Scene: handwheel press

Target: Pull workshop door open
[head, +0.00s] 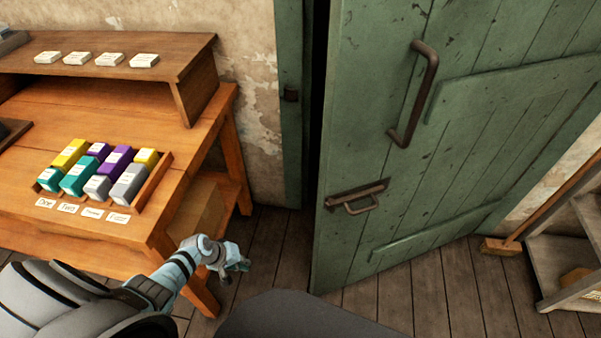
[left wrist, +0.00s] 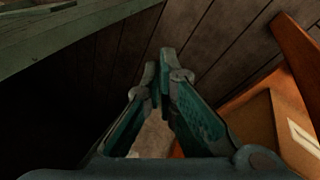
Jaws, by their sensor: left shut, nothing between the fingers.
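The green plank workshop door (head: 470,110) stands ajar, with a dark gap between its left edge and the green frame (head: 290,140). It has a long brown upright pull handle (head: 430,85) and a lower latch with a small handle (head: 362,203). My left gripper (head: 243,266) is low, left of the door's edge and apart from it, beside the workbench. In the left wrist view its fingers (left wrist: 157,75) are shut and empty over dark floorboards. A green surface (left wrist: 80,32), likely the door, shows at top left there. My right gripper is not in view.
A wooden workbench (head: 105,240) fills the left, with a tray of coloured boxes (head: 157,184) and label cards. A raised shelf (head: 190,60) stands on it. Wooden steps or shelves (head: 560,265) stand at right. The floor (head: 440,290) before the door is clear.

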